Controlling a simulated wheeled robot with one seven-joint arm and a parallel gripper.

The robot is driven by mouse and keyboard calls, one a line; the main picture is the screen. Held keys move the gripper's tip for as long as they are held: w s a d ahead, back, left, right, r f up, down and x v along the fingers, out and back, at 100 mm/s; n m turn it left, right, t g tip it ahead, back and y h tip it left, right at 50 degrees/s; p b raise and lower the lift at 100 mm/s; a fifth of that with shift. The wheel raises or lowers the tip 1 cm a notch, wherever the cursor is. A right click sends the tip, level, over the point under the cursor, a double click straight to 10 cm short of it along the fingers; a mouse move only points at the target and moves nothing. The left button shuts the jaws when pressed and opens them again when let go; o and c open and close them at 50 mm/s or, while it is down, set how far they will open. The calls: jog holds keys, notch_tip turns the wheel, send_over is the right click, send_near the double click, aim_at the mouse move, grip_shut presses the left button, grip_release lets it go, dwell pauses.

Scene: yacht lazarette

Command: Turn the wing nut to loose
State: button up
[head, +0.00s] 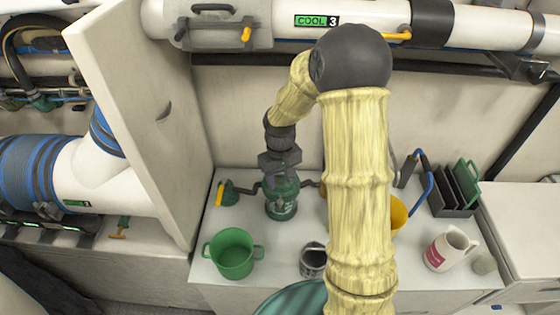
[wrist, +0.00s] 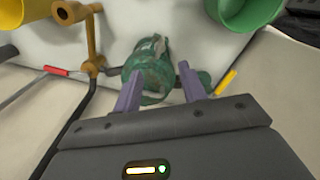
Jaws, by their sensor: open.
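A green cylindrical fitting (head: 281,205) stands on the white counter, with dark pipe arms on both sides. It also shows in the wrist view (wrist: 153,80), between and beyond my fingers. A pale, thin raised piece (wrist: 159,46) at its far end may be the wing nut; it is too small to be sure, and its turned position cannot be told. My gripper (wrist: 158,72) is open, its two grey-purple fingers either side of the fitting's near part. In the head view my gripper (head: 280,165) is right above the fitting and hides its top. Contact cannot be told.
A green pot (head: 232,254), a grey can (head: 312,262) and a teal round thing (head: 293,301) are in front. A yellow-handled valve (head: 220,193) is left. A white mug (head: 449,249) and a dark rack (head: 457,192) are right. An open cabinet door (head: 140,110) stands left.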

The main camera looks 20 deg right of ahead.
notch_tip(320, 180, up, 7)
jog(key=shift+r, duration=0.15)
jog(key=shift+a, duration=0.1)
dwell(0.3)
